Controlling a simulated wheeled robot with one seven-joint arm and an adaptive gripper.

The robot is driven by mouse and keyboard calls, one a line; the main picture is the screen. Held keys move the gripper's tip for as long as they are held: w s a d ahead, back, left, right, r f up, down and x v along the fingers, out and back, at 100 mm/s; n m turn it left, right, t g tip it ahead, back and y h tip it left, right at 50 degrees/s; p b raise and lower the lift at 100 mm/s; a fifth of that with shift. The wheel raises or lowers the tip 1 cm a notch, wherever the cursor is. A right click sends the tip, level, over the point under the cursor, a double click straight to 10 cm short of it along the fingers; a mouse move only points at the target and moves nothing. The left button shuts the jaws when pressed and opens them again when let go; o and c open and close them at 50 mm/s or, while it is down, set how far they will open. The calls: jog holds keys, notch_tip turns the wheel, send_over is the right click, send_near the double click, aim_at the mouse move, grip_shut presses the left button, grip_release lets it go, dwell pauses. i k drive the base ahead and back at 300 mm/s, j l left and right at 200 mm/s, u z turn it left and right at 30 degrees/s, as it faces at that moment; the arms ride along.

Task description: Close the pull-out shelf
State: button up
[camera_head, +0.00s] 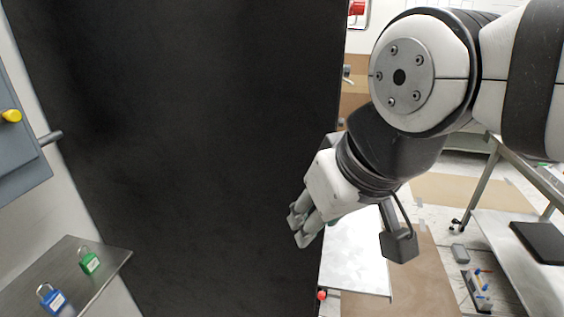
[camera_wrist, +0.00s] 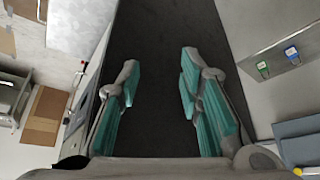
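A flat white surface, which looks like the pull-out shelf (camera_head: 355,258), sticks out beside the right edge of a tall black panel (camera_head: 190,150) in the head view. A small red knob (camera_head: 322,295) sits near its lower left corner. My gripper (camera_head: 303,226) is in front of the black panel near its right edge, and partly covers the shelf area. In the wrist view my gripper (camera_wrist: 160,72) has its teal-padded fingers apart with nothing between them. The black panel (camera_wrist: 155,35) lies beyond the fingers; I cannot tell if they touch it.
A metal ledge with a blue padlock (camera_head: 52,298) and a green padlock (camera_head: 89,261) is at the lower left. A grey box with a yellow knob (camera_head: 11,116) is on the left wall. A metal cart (camera_head: 510,250) stands at the right. Brown floor sheets lie between.

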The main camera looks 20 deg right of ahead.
aim_at(352, 262)
jog(key=k+l, duration=0.1)
jog(key=l, duration=0.4)
jog(key=k+l+z, duration=0.1)
jog(key=l, duration=0.35)
jog(key=k+l, duration=0.15)
jog(key=l, duration=0.35)
jog(key=l+z, duration=0.1)
jog(key=l, duration=0.4)
jog(key=i+l+u, duration=0.4)
jog(key=i+l, duration=0.35)
jog(key=k+l, duration=0.15)
jog(key=k, duration=0.15)
jog(key=k+j+z, duration=0.1)
jog(key=k, duration=0.25)
jog(key=k+j+z, duration=0.15)
jog(key=k, duration=0.25)
